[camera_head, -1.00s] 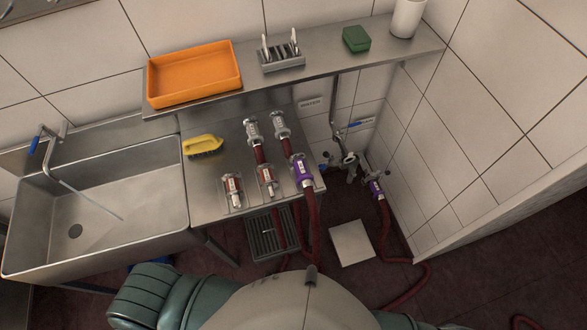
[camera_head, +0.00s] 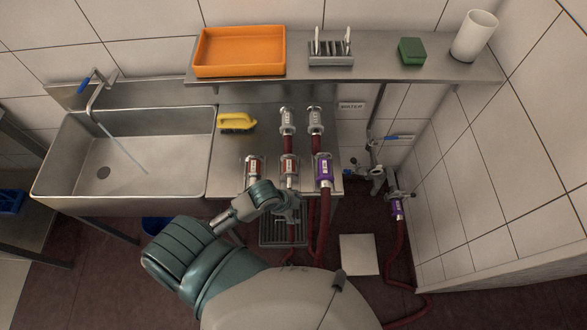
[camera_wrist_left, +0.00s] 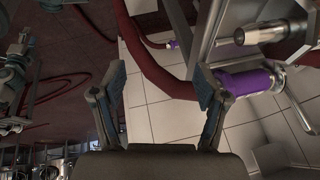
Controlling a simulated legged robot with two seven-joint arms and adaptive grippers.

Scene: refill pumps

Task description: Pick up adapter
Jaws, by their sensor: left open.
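Several metal fittings stand on the steel bench in the head view; I cannot tell for sure which is the adapter. In the front row are a short red-banded fitting (camera_head: 254,165), another red-banded fitting (camera_head: 289,168) and a purple-collared fitting (camera_head: 323,170). Behind are two clear-and-metal fittings, at left (camera_head: 287,121) and right (camera_head: 316,120). My left gripper (camera_head: 291,207) is at the bench's front edge, just below the middle front fitting.
Dark red hoses (camera_head: 399,250) hang to the floor. A purple-banded hose end (camera_head: 397,208) is at a wall valve. A shelf above holds an orange tray (camera_head: 240,68) and a green sponge (camera_head: 411,50).

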